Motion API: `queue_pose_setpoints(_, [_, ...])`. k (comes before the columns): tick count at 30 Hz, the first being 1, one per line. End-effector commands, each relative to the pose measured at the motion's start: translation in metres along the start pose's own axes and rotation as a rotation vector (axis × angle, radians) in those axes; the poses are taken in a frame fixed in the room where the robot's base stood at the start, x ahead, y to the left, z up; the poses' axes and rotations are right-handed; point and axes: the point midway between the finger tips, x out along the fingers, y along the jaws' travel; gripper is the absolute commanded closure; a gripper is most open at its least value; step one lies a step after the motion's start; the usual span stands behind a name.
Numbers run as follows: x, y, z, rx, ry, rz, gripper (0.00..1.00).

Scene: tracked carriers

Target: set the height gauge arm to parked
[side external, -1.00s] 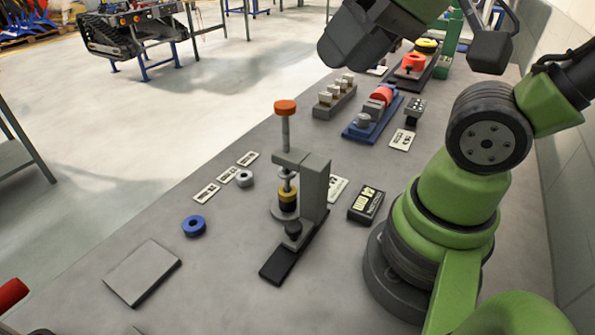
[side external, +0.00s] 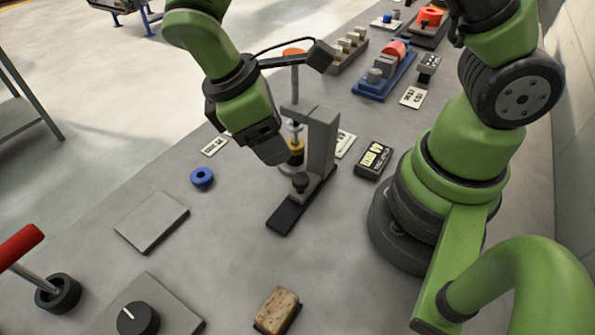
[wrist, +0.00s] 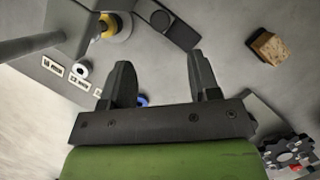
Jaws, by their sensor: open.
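A grey upright stand (side external: 321,140) on a dark base (side external: 290,212) looks like the height gauge; no label on it can be read. A grey crossarm leaves its top, and a vertical rod (side external: 295,83) with an orange knob (side external: 293,52) runs through it. Below are yellow and black rings (side external: 297,155) on a disc, partly hidden by my gripper. My gripper (side external: 272,150) is open and empty, in front of and left of the stand in the side view. In the wrist view my fingers (wrist: 162,78) are apart; the base (wrist: 172,22) and yellow ring (wrist: 107,24) lie beyond them.
A blue ring (side external: 202,177) and a grey plate (side external: 152,220) lie left. A red-handled lever (side external: 18,247), a black dial (side external: 138,319) and a brown block (side external: 277,310) are nearer. A black labelled box (side external: 373,159) stands right. Blue-based apparatus (side external: 384,75) is behind.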

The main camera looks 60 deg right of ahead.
Motion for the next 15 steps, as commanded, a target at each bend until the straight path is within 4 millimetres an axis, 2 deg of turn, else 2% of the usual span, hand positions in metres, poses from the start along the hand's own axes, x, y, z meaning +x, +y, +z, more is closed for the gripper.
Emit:
queue_pose_setpoints(5, [0.022,0.0,0.001,-0.004,-0.009,-0.002,0.44])
queue_pose_setpoints(15, [0.082,0.0,0.001,-0.001,-0.007,-0.002,0.44])
